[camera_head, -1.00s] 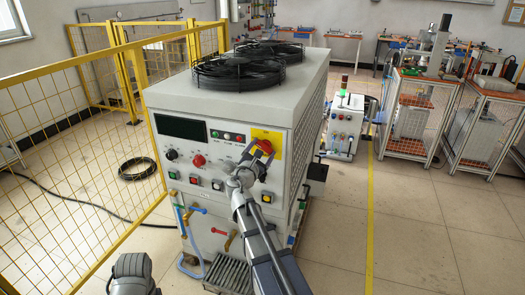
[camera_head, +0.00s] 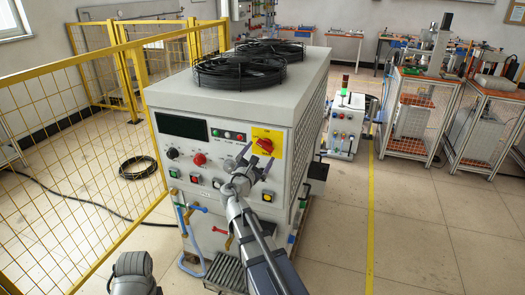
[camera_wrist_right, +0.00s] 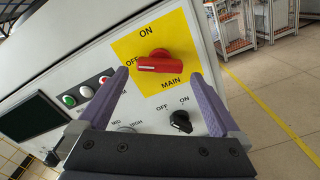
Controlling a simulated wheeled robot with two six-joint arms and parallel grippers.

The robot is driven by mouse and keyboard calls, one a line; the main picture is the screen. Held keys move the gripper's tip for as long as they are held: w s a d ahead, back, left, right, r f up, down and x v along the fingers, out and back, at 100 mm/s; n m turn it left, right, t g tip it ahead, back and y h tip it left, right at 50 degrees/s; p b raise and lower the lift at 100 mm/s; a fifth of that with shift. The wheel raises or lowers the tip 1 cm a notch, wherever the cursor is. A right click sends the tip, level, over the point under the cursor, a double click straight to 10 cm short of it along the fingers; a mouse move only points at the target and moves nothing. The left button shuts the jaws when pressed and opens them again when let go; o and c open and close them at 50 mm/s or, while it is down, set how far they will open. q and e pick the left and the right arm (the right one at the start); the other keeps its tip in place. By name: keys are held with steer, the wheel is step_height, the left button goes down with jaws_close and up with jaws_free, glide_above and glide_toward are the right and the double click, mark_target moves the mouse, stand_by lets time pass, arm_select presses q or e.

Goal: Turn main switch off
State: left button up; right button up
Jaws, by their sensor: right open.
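The main switch (camera_head: 264,145) is a red rotary handle on a yellow plate (camera_head: 273,134) at the upper right of the cabinet's front panel. In the right wrist view the handle (camera_wrist_right: 167,62) lies about level, its white-marked end pointing left at the OFF label, with ON printed above. My right gripper (camera_head: 256,161) is open and empty, just in front of and below the switch. In the right wrist view its purple fingers (camera_wrist_right: 160,76) are apart, framing the handle from below without visible contact. My left gripper does not show clearly.
The white cabinet (camera_head: 230,98) carries a dark display (camera_head: 183,127), a red round button (camera_head: 199,159) and several lit push buttons. A black knob (camera_wrist_right: 181,121) sits below the switch. A yellow mesh fence (camera_head: 85,130) stands left.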

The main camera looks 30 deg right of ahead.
steer(key=v, duration=0.3)
steer(key=shift+s+a, duration=0.25)
steer(key=shift+s, duration=0.05)
stand_by(0.6)
steer(key=s+a+f+m+g+y+p, duration=0.3)
steer(key=s+a, duration=0.4)
steer(key=a, duration=0.3)
steer(key=s+a+f+m+g+y+p, duration=0.3)
steer(key=s+a+f+m+g+y, duration=0.2)
steer(key=a, duration=0.6)
steer(key=s+a+f+m+g+y+p, duration=0.3)
steer(key=s+a+f+m+y, duration=0.1)
steer(key=s+a+m, duration=0.4)
steer(key=shift+s+a+f+g+y, duration=0.3)
steer(key=shift+s+a+f+g, duration=0.15)
steer(key=shift+s+a, duration=0.75)
steer(key=shift+c, duration=0.2)
